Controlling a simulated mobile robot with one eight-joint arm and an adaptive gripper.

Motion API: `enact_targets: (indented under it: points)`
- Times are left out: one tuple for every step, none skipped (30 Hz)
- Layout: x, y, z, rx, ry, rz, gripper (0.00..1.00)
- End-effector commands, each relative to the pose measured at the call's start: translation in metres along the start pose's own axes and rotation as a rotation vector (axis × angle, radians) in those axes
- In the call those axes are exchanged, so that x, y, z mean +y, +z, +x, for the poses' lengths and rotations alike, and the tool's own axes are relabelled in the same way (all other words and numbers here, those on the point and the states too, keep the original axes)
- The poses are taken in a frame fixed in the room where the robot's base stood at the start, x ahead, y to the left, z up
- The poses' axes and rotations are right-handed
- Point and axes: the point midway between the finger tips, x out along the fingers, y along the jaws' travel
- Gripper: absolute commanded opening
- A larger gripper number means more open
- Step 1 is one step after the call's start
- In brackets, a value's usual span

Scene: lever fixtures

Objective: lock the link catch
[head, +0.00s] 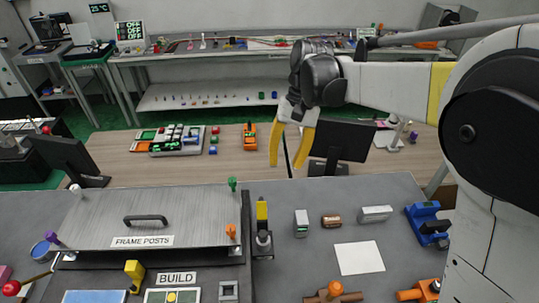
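No part is labelled as the link catch, so I cannot tell for certain which one it is. An upright yellow-handled lever (262,212) on a dark base stands just right of the metal plate marked FRAME POSTS (185,205). A second yellow-topped lever (134,271) stands at the plate's front edge, left of the BUILD label (177,278).
The plate has a dark handle (146,219) and coloured posts at its corners. Small blocks (301,222), a white sheet (359,258) and a blue fixture (428,224) lie to the right. Orange fixtures (333,292) are in front. A monitor (341,140) stands behind my gripper.

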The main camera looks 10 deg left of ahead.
Motion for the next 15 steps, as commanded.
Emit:
enact_targets:
  points:
    - [-0.013,-0.006,-0.003,-0.036,0.002,-0.011,0.34]
    - [-0.018,-0.008,-0.001,-0.057,0.003,-0.015,0.34]
    - [-0.024,-0.011,0.002,-0.083,0.005,-0.019,0.34]
    - [-0.028,-0.013,0.004,-0.098,0.006,-0.022,0.34]
    - [-0.032,-0.014,0.006,-0.113,0.007,-0.025,0.34]
    - [-0.035,-0.016,0.008,-0.128,0.008,-0.027,0.34]
    - [-0.037,-0.016,0.01,-0.138,0.009,-0.029,0.34]
    - [-0.039,-0.017,0.011,-0.146,0.009,-0.03,0.34]
    - [-0.04,-0.017,0.013,-0.153,0.01,-0.032,0.34]
    - [-0.041,-0.018,0.016,-0.156,0.011,-0.032,0.34]
    - [-0.041,-0.018,0.018,-0.158,0.011,-0.033,0.34]
    - [-0.042,-0.017,0.022,-0.16,0.011,-0.034,0.34]
    - [-0.042,-0.017,0.026,-0.16,0.011,-0.034,0.34]
    - [-0.041,-0.016,0.031,-0.16,0.011,-0.034,0.34]
    - [-0.041,-0.015,0.038,-0.16,0.011,-0.034,0.34]
